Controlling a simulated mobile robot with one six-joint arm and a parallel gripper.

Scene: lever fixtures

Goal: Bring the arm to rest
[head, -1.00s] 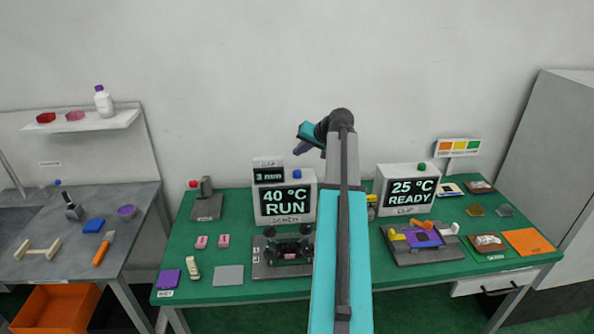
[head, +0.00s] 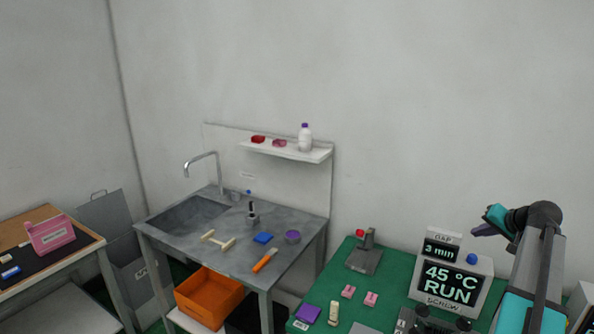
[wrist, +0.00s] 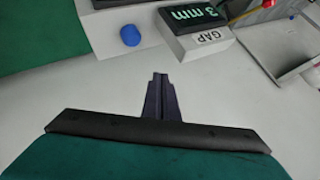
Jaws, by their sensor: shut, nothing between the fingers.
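My arm is at the right of the head view, raised over the green table (head: 395,283). My gripper (head: 478,231) is dark purple and points left, above the displays and touching nothing. In the wrist view my gripper (wrist: 160,78) has its fingers together with nothing between them. The gap display also shows in the wrist view (wrist: 200,35), near the blue knob (wrist: 130,35).
A grey sink bench (head: 190,245) stands left of the green table, with an orange crate (head: 208,298) below. A pink box (head: 50,235) sits on a bench at far left. The air around my gripper looks clear.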

